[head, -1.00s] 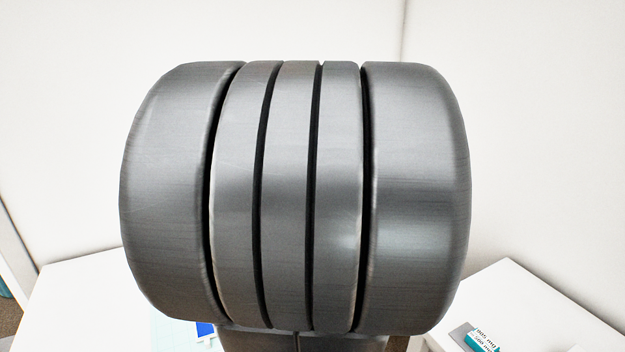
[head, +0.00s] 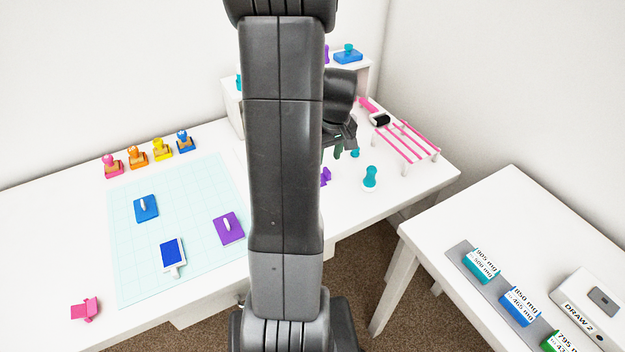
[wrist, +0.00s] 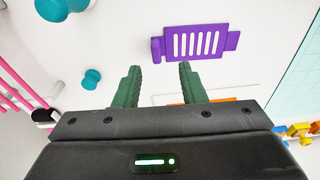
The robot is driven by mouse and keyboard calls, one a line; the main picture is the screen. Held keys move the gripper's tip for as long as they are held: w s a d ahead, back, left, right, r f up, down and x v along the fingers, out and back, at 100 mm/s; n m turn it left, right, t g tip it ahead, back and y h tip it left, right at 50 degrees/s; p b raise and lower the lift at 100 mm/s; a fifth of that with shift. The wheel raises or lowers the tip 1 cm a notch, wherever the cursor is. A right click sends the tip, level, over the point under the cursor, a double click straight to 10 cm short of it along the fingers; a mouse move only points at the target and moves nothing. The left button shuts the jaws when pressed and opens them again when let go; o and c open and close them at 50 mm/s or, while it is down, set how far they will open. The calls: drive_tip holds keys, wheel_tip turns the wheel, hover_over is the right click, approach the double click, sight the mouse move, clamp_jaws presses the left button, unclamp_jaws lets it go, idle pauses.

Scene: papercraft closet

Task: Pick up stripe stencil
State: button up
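The stripe stencil (wrist: 207,44) is a flat purple plate with a row of slots and a tab at each end. In the wrist view it lies on the white table beyond my fingertips, a little to the right. In the head view only a purple piece of it (head: 325,177) shows beside my arm, which hides the rest. My gripper (wrist: 159,70) is open, with its two green fingers apart and nothing between them. In the head view the gripper (head: 339,149) is mostly hidden by my arm, above the table.
Teal knobbed pieces (wrist: 92,79) stand left of the stencil. An orange-edged piece (wrist: 195,98) lies partly behind the gripper. A pink-striped rack (head: 408,142) stands at right. A pale cutting mat (head: 190,200) holds blue and purple tools. A second table (head: 520,240) is at lower right.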

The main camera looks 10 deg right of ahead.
drive_tip(key=shift+w+d+f, duration=0.1)
drive_tip(key=shift+w+f, duration=0.1)
drive_tip(key=shift+f, duration=0.8)
drive_tip(key=shift+w+a+f, duration=0.1)
drive_tip(key=shift+w+f, duration=0.15)
drive_tip(key=shift+f, duration=0.8)
drive_tip(key=shift+w+d+f, duration=0.1)
drive_tip(key=shift+w+f, duration=0.1)
drive_tip(key=shift+f, duration=0.8)
drive_tip(key=shift+c, duration=0.5)
clamp_jaws()
